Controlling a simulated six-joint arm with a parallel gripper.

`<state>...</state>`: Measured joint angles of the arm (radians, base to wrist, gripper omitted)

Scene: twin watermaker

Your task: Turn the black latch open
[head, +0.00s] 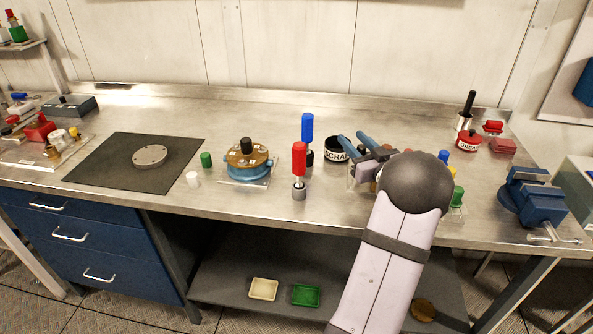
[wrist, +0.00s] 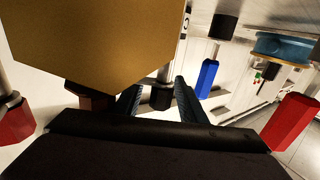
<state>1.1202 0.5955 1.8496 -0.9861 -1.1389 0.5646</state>
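My gripper (head: 351,137) is over the middle right of the bench in the head view, its blue fingers pointing left and apart. In the wrist view the fingers (wrist: 158,87) are also apart. A black cylinder on a grey stem (wrist: 160,98) shows between or beyond them; contact cannot be told. A large brass-coloured block (wrist: 95,40) fills the upper left there. In the head view a black knob (head: 247,146) stands on a brass-topped blue round housing (head: 247,172), left of my gripper. I cannot tell which black part is the latch. My arm hides the bench behind it.
Upright red-handled (head: 299,160) and blue-handled (head: 307,128) tools stand between the housing and my gripper. A black labelled cup (head: 337,150) is close to the fingers. A blue vise (head: 535,197) is at right. Bare bench lies along the back.

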